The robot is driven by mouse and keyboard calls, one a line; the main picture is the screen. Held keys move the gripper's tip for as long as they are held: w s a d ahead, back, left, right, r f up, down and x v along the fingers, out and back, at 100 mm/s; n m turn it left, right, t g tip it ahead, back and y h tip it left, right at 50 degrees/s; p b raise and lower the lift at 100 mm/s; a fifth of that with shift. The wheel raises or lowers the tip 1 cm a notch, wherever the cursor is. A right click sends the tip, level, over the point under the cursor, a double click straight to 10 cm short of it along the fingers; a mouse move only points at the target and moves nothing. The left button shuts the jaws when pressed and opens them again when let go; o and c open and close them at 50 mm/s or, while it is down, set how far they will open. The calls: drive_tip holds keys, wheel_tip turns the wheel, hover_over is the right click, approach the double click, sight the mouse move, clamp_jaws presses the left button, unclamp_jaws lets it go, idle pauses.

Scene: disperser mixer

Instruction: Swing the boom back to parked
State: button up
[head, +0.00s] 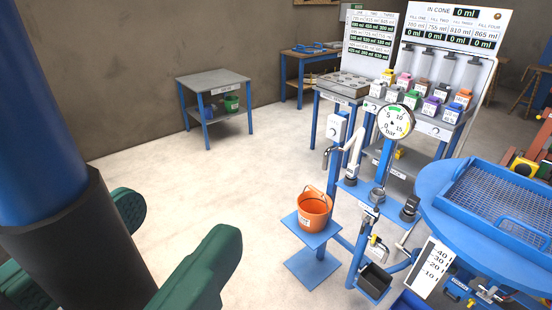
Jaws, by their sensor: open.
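I cannot pick out the boom for certain in the head view. A white angled arm (355,145) rises beside a round pressure dial (396,121) on the blue stand at centre right. I cannot tell whether it is the boom. No mark for a parked position can be made out. A thick blue post with a dark lower sleeve fills the left side and hides what lies behind it. Dark green rounded parts show low on the left, and I cannot tell what they belong to. My gripper is not in view.
An orange bucket (314,212) stands on a blue platform. A round blue table (440,190) with a mesh tray (505,195) is at right. Behind stand a dispensing rack (470,18) with coloured bottles and a grey-topped side table (212,82). The pale floor (265,150) between is clear.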

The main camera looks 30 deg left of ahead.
drive_tip(key=shift+c, duration=0.2)
clamp_jaws()
idle(0.4)
